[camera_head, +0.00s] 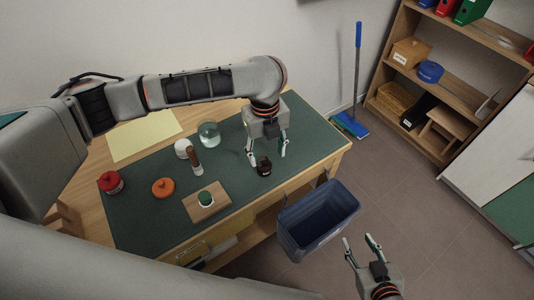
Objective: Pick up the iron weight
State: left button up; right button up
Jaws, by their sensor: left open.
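A small dark object, which looks like the iron weight (264,168), stands on the green desk mat (308,150) near its front right part. My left gripper (267,157) points down over it, open, with one finger on either side of it. Whether the fingers touch it cannot be told from this view. My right gripper (358,239) is open and empty, low at the bottom right, beyond the desk's front edge and away from the weight.
On the mat are a glass jar (209,135), a white item (182,147), a brown-handled item (196,164), an orange disc (163,188), a red pot (110,183) and a green-topped jar (205,198) on a wooden board (222,203). A blue bin (344,207) stands before the desk.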

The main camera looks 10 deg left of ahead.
aim_at(264, 165)
pick_arm(q)
jog(key=shift+w+a+r, duration=0.25)
jog(key=shift+a, duration=0.15)
jog(key=shift+f, duration=0.2)
notch_tip(264, 165, down, 2)
jog(key=shift+s+f+b, duration=0.1)
jog(key=shift+f+b, duration=0.15)
jog(key=shift+b, duration=0.1)
notch_tip(264, 165, down, 5)
jog(key=shift+a+r+b, duration=0.1)
jog(key=shift+r+b, duration=0.05)
jog(key=shift+b, duration=0.3)
jog(key=shift+c, duration=1.1)
grip_shut()
